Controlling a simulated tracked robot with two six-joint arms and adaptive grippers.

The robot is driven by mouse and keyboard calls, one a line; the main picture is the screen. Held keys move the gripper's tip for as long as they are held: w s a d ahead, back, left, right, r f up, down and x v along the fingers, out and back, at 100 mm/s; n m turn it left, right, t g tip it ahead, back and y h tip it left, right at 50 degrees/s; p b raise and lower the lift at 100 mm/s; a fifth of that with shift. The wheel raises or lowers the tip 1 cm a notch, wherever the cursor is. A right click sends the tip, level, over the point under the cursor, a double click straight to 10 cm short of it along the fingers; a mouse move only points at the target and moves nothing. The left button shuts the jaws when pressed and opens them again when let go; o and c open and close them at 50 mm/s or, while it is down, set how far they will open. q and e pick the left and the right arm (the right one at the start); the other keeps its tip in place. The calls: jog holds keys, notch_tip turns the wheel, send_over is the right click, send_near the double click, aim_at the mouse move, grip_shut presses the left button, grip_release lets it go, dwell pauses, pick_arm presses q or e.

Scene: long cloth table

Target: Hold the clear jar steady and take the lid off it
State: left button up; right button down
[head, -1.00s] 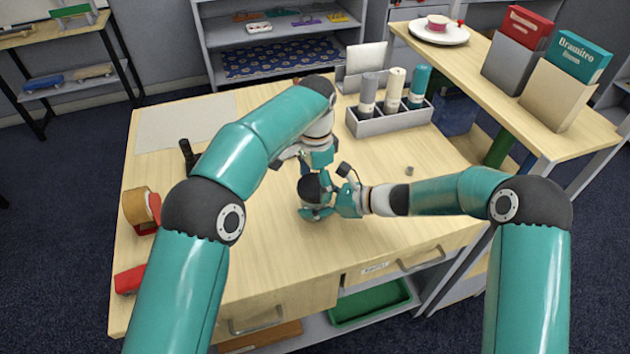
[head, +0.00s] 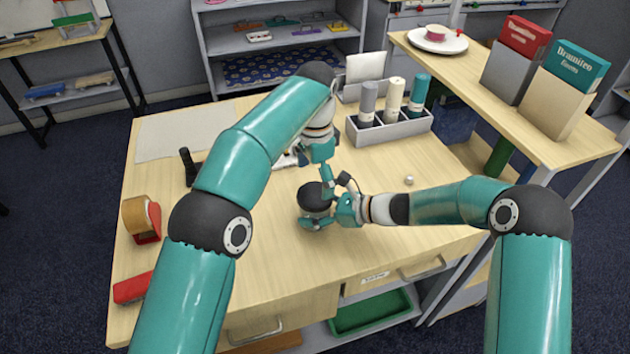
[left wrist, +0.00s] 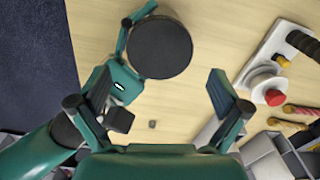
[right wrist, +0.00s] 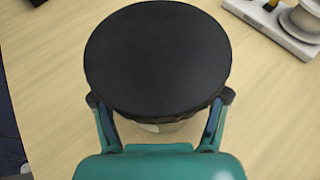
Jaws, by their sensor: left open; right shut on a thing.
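The clear jar is mostly hidden under its black round lid (head: 316,196), near the middle of the table. The lid sits on the jar and fills much of the right wrist view (right wrist: 158,58). Just a sliver of jar (right wrist: 160,127) shows below it. My right gripper (head: 342,209) is shut on the jar from the right, below the lid, with a finger on each side. My left gripper (head: 325,172) is open and empty, pointing down close behind the lid. In the left wrist view the lid (left wrist: 160,48) lies beyond the open fingers, not between them.
A grey rack (head: 390,126) with several upright cylinders stands behind the jar. A small grey thing (head: 409,180) lies to the right. A tape dispenser (head: 141,218), a red item (head: 132,288) and a dark upright thing (head: 188,165) stand left.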

aim_at(315, 194)
pick_arm(q)
jog(key=shift+s+a+r+m, duration=0.1)
jog(key=shift+s+a+m, duration=0.1)
jog(key=shift+m, duration=0.6)
jog(key=m, duration=0.1)
jog(key=r+m, duration=0.1)
jog(key=shift+a+r+m, duration=0.2)
jog(key=shift+r+m, duration=0.85)
jog(key=shift+m, duration=0.35)
jog(key=shift+w+d+r, duration=0.15)
jog(key=shift+d+f, duration=0.25)
jog(key=shift+f, duration=3.8)
